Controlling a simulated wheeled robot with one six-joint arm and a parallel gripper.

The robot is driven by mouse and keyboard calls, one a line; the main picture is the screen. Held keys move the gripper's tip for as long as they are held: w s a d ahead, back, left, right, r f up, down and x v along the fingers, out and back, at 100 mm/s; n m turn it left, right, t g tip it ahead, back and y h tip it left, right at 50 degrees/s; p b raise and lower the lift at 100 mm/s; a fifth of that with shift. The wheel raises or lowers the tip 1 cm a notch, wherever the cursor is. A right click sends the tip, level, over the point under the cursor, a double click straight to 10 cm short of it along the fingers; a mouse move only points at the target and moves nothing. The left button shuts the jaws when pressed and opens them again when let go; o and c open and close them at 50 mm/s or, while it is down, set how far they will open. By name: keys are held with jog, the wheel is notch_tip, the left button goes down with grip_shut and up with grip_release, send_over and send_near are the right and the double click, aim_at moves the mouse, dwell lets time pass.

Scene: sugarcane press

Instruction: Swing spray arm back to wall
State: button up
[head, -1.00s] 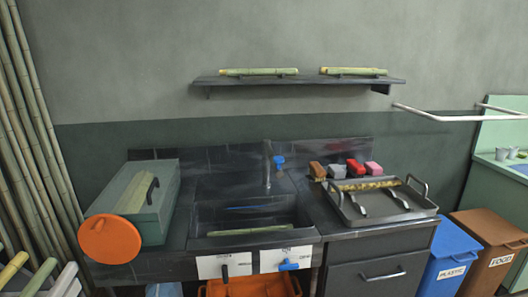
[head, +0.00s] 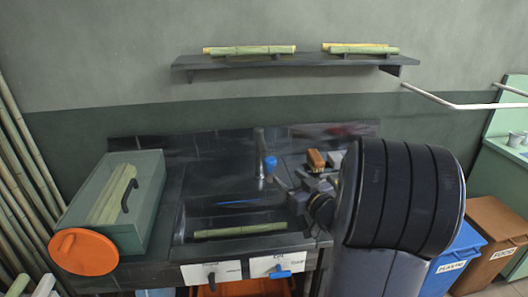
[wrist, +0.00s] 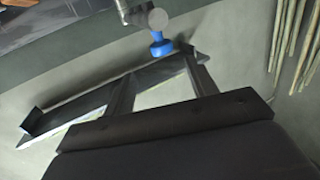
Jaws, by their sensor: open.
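The spray arm is the thin grey pipe (head: 258,150) standing at the back of the sink, with a blue end piece (head: 270,164) in front of it. In the wrist view the blue end piece (wrist: 160,46) hangs from a grey metal part just beyond my fingertips. My gripper (head: 284,180) reaches over the right side of the sink toward the blue piece; its fingers show apart and empty in the wrist view (wrist: 160,72). I cannot tell whether a finger touches the blue piece. My arm hides part of the counter on the right.
A wall shelf (head: 290,61) with cane pieces (head: 245,50) runs above. A green box (head: 145,195) with an orange disc (head: 84,251) stands left of the sink (head: 180,215). An orange-brown block (head: 316,158) lies close behind my gripper. Blue (head: 447,265) and brown bins (head: 495,240) stand right.

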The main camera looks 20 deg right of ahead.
aim_at(273, 164)
jog(key=w, duration=0.3)
jog(key=w+p, duration=0.1)
jog(key=w, duration=0.3)
jog(key=w+a, duration=0.1)
jog(key=w, duration=0.3)
jog(key=shift+r, duration=0.15)
jog(key=shift+s, duration=0.1)
jog(key=shift+c, duration=0.4)
jog(key=shift+a, duration=0.1)
grip_shut()
